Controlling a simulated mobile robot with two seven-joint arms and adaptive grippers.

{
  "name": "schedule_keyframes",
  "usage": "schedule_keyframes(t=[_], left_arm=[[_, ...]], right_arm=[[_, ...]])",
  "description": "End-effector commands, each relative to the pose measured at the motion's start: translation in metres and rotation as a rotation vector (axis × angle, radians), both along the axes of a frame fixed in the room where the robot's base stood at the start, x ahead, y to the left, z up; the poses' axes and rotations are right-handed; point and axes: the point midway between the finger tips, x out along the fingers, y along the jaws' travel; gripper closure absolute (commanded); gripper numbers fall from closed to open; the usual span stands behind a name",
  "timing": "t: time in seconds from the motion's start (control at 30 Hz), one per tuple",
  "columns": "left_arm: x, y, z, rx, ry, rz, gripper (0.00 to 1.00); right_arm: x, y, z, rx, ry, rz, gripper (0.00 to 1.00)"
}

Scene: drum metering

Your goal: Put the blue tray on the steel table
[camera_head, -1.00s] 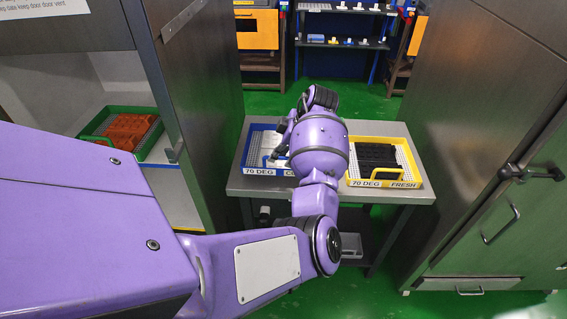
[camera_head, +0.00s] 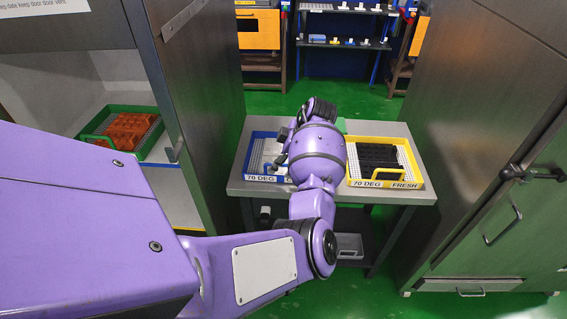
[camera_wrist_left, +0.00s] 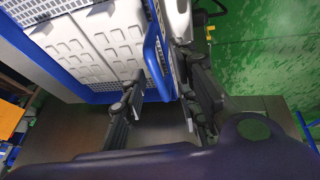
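The blue tray (camera_head: 257,152) stands on the left part of the steel table (camera_head: 335,195), with a "70 DEG" label on its front, partly hidden behind my left arm. In the left wrist view the blue tray (camera_wrist_left: 72,90) holds white blocks, and its blue handle (camera_wrist_left: 153,55) rises near my fingers. My left gripper (camera_wrist_left: 158,75) is open, with one finger on each side of the handle and no clear grip on it. In the head view my left gripper (camera_head: 281,148) is small and partly hidden at the tray. My right gripper is out of view.
A yellow tray (camera_head: 416,180) with dark blocks, labelled "FRESH", stands right of the blue tray on the table. A green tray (camera_head: 150,150) with orange-brown blocks sits in the open cabinet at left. Steel cabinets flank the table closely. A shelf (camera_head: 345,43) stands behind.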

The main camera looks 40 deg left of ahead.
Motion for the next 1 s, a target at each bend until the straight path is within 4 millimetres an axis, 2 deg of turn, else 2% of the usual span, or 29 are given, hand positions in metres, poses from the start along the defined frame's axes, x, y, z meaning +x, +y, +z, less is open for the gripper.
schedule_keyframes(t=[0.17,0.27,0.7,0.83,1.0], left_arm=[[0.0,0.0,0.002,0.0,0.0,0.0,0.71],[0.001,-0.003,0.009,0.0,-0.002,-0.001,0.71],[0.006,-0.039,0.089,-0.001,-0.003,0.0,0.71],[0.006,-0.046,0.103,0.001,0.001,-0.001,0.71],[0.007,-0.049,0.112,0.001,0.0,0.0,0.71]], right_arm=[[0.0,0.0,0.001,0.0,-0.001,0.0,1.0],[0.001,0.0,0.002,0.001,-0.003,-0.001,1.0],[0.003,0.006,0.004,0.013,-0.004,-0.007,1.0],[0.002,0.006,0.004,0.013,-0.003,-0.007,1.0],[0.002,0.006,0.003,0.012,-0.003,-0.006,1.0]])
